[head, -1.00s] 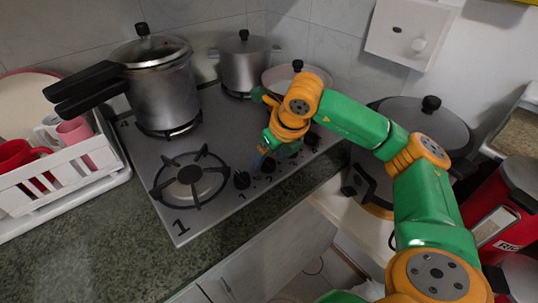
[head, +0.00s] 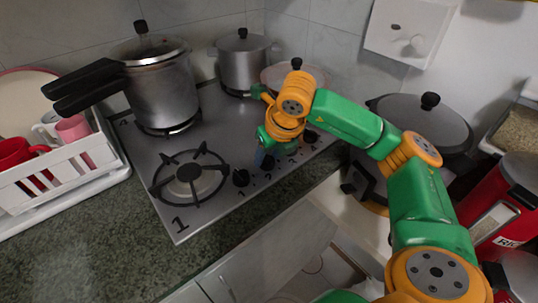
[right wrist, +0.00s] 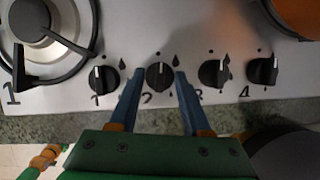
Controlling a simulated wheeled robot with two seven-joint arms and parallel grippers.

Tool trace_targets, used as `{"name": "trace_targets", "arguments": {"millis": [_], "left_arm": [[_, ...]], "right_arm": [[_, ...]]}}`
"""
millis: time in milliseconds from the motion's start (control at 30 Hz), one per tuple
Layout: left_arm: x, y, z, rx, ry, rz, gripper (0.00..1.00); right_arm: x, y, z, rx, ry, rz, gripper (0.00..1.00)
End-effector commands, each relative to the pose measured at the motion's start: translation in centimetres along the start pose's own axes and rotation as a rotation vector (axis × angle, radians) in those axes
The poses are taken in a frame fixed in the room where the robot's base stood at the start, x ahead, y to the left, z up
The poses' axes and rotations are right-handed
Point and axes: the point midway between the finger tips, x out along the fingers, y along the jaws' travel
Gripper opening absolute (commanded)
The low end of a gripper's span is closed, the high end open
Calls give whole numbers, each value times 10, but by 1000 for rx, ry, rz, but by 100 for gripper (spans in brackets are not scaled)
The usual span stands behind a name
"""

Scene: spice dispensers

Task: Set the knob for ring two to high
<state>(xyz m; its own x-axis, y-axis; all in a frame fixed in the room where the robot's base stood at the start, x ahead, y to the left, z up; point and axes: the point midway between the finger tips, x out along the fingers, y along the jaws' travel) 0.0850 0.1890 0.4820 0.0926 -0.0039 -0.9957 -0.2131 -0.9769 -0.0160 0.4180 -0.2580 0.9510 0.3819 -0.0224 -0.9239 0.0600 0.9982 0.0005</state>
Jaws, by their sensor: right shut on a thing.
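The knob for ring two (right wrist: 160,76) is black and round with a white mark pointing up toward a small dot on the stove panel. In the right wrist view my right gripper (right wrist: 160,76) has its blue fingers on either side of this knob, shut on it. In the head view the right gripper (head: 264,160) is at the front edge of the stove, and it partly hides the knob. Knob one (right wrist: 104,80), knob three (right wrist: 213,73) and knob four (right wrist: 263,71) stand in the same row, with their marks also roughly upward.
Ring one (head: 188,174) is bare at the front left of the stove (head: 222,125). A pressure cooker (head: 160,90) and a pot (head: 243,65) stand behind. A white dish rack (head: 65,175) with cups is at left; a large lidded pot (head: 425,125) is at right.

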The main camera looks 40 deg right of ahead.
Motion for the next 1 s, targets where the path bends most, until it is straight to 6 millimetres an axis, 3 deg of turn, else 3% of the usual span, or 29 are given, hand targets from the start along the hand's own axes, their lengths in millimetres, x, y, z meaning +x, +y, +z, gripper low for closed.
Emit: {"name": "trace_targets", "arguments": {"millis": [600,1000], "left_arm": [[11,0,1,0,0,0,50],[3,0,0,0,0,0,50]], "right_arm": [[0,3,2,478,-4,-198,0],[-1,4,3,649,-3,-268,0]]}}
